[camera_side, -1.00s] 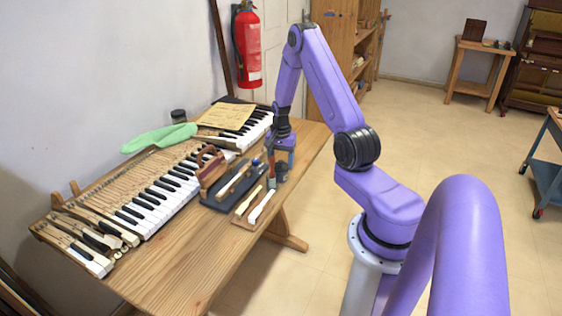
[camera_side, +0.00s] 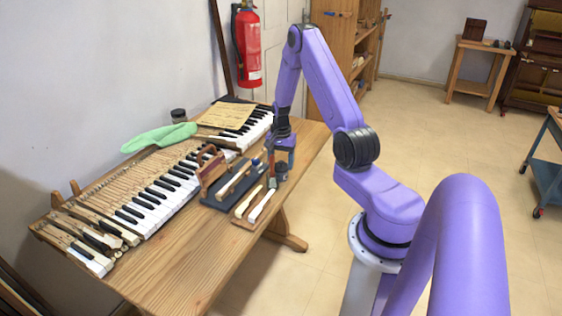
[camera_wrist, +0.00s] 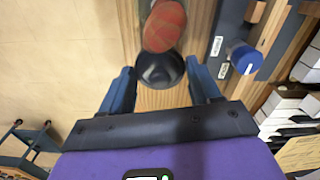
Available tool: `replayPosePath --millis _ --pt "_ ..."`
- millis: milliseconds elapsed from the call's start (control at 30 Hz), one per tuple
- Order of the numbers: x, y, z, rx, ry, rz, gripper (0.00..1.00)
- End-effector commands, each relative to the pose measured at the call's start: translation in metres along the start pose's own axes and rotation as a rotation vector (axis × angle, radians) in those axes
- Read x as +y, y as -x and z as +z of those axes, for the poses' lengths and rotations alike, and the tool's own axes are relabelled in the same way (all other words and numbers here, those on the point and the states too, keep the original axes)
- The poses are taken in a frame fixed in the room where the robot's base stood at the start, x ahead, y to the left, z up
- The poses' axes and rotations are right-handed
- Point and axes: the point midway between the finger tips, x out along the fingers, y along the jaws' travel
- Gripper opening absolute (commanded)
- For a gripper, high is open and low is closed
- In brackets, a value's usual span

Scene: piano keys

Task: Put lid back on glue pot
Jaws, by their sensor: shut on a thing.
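My gripper (camera_wrist: 161,72) reaches down at the right edge of the workbench. Its two blue fingers are shut on a dark, shiny round piece, apparently the glue pot's lid (camera_wrist: 160,70), between the fingertips. Just beyond it in the wrist view is a reddish-brown rounded thing (camera_wrist: 164,25); I cannot tell whether it belongs to the glue pot. In the side view my gripper (camera_side: 281,165) is small, and the lid and pot cannot be told apart there.
A dark tray (camera_side: 218,200) with a blue-capped piece (camera_wrist: 246,59) lies beside the gripper. A small board (camera_side: 243,222) carries pale key pieces. The keyboard (camera_side: 160,205), green cloth (camera_side: 158,138) and dark jar (camera_side: 178,115) are farther left. The bench's near end (camera_side: 185,275) is clear.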

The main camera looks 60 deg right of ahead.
Motion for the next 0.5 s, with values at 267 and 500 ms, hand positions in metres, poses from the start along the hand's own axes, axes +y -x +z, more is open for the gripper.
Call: replayPosePath --millis 267,500 --pt "0.0 -0.0005 0.0001 0.0 0.0 0.0 0.34" --pt "0.0001 -0.0005 0.0001 0.0 0.0 0.0 0.75"
